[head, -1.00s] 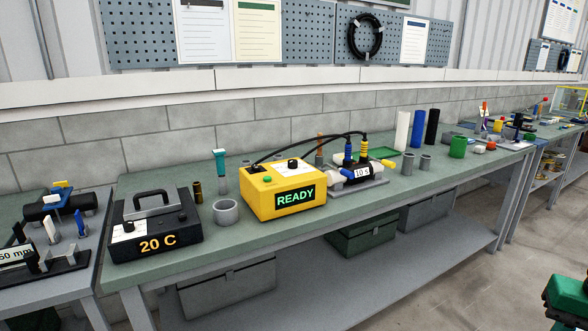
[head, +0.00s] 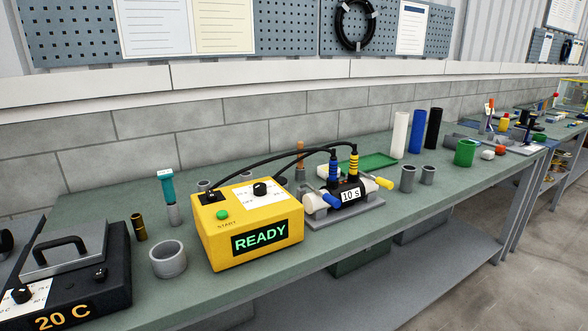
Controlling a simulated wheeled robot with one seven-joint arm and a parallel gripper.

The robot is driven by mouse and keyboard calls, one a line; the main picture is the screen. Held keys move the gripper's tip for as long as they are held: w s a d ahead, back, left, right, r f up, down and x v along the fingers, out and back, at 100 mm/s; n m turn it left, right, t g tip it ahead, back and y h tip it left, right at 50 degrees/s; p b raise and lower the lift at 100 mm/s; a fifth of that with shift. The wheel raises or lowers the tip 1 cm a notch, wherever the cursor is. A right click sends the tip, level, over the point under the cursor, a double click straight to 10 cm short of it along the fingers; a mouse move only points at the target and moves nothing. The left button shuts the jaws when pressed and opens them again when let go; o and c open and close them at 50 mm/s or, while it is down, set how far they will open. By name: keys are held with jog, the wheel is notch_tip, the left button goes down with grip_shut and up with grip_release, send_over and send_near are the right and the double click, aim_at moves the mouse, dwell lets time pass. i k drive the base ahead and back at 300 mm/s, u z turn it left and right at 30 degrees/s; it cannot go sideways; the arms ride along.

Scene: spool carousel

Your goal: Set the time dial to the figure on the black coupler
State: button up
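A yellow control box (head: 250,223) stands on the green bench, its display reading READY in green. On its top are a green START button (head: 222,215) and a black dial (head: 262,188) on a white scale plate; the scale figures are too small to read. To its right the black coupler (head: 347,190) lies clamped on a grey base, with a white label reading 10 s. Two black cables run from the box to blue and yellow plugs in the coupler. My gripper is not in view.
A black heater box (head: 85,290) marked 20 C is at the lower left. A grey ring (head: 168,260), a teal-handled tool (head: 167,188) and a brass cylinder (head: 139,229) stand left of the yellow box. Grey rings (head: 408,178), a green cup (head: 466,152) and tall tubes (head: 401,134) stand right.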

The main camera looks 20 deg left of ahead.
aim_at(260, 189)
jog(key=u, duration=0.3)
jog(key=i, duration=1.2)
jog(key=u, duration=0.65)
